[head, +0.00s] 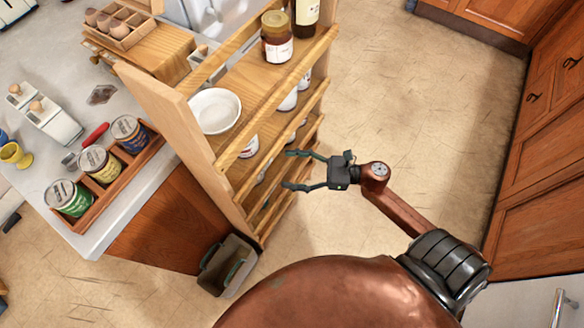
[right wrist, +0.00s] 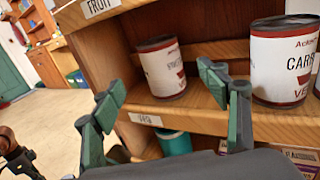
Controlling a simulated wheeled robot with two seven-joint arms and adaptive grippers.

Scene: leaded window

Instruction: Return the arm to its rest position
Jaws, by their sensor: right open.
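My right gripper (head: 288,170) is open and empty in the head view. Its two fingers point left at the open side of a wooden shelf unit (head: 165,120). In the right wrist view the same gripper (right wrist: 160,88) is spread in front of a shelf. A can with a white and red label (right wrist: 162,68) stands upright on that shelf, beyond and between the fingers, apart from them. A larger can lettered "CARR" (right wrist: 285,62) stands to its right. My right arm (head: 400,212) reaches out from the lower right. My left gripper is not in view.
A white bowl (head: 214,110) and a brown jar (head: 277,37) stand on the upper shelves. A grey bin (head: 228,266) is on the floor by the unit. Bare floor (head: 430,110) lies right of the unit, up to wooden cabinets (head: 545,150). A wooden rack (head: 112,172) holds cans on the counter.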

